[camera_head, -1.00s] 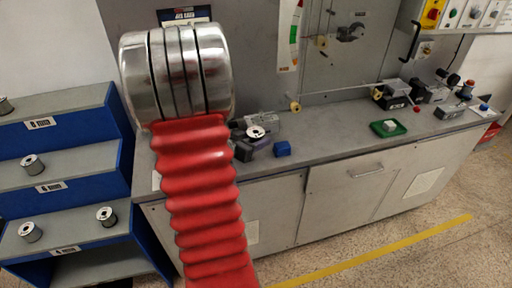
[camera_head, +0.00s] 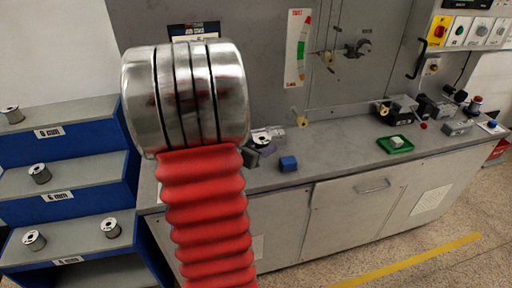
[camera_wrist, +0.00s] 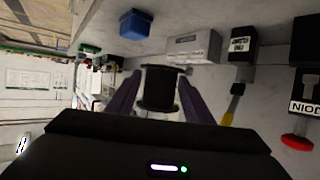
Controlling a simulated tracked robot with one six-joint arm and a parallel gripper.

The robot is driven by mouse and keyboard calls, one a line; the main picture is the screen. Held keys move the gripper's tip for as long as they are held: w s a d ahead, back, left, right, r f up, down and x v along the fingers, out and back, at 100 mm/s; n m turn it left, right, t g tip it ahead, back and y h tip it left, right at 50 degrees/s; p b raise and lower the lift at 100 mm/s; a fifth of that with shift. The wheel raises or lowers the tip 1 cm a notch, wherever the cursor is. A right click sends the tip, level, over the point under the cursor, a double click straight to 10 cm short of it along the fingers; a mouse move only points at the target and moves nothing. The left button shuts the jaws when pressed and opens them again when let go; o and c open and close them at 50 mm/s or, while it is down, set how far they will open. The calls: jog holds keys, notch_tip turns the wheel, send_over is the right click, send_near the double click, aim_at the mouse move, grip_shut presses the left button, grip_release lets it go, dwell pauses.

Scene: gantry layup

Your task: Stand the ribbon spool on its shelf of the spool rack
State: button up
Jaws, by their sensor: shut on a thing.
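The spool rack (camera_head: 95,180) is a blue stepped rack with grey shelves at the left. Its shelves carry labels, seemingly 8 mm (camera_head: 49,132), 6 mm (camera_head: 57,196) and 4 mm (camera_head: 67,261) from top to bottom.
The grey bench (camera_head: 335,165) holds a blue block (camera_head: 288,164) and a green tray (camera_head: 395,151). Free room shows on each shelf.

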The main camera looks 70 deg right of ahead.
jog(key=w+a+r+n+t+h, duration=0.1)
jog(key=w+a+n+t, duration=0.15)
jog(key=w, duration=0.75)
jog(key=w+a+n+t, duration=0.2)
jog(key=w+n+t, duration=0.15)
jog(key=w, duration=0.55)
jog(key=w+a+n+t+y, duration=0.1)
jog(key=w+a+n+t, duration=0.25)
jog(key=w+a, duration=0.45)
jog(key=w+a+n+t+y, duration=0.2)
jog(key=w+a+t, duration=0.25)
jog(key=w, duration=0.55)
jog(key=w+a+n+t+y, duration=0.1)
jog(key=w+a+n+y, duration=0.2)
jog(key=a, duration=0.9)
jog(key=w+a+f+n+t+y, duration=0.1)
jog(key=w+a+n+y, duration=0.3)
jog(key=a, duration=0.9)
jog(key=w+a+f+n+t+y, duration=0.1)
jog(key=w+a+n+t+y, duration=0.1)
jog(key=a, duration=1.1)
jog(key=w+n+y, duration=0.1)
jog(key=w+n, duration=0.1)
jog(key=w, duration=0.1)
jog(key=shift+w+t, duration=0.3)
jog(key=shift+w, duration=0.05)
jog(key=shift+s, duration=0.15)
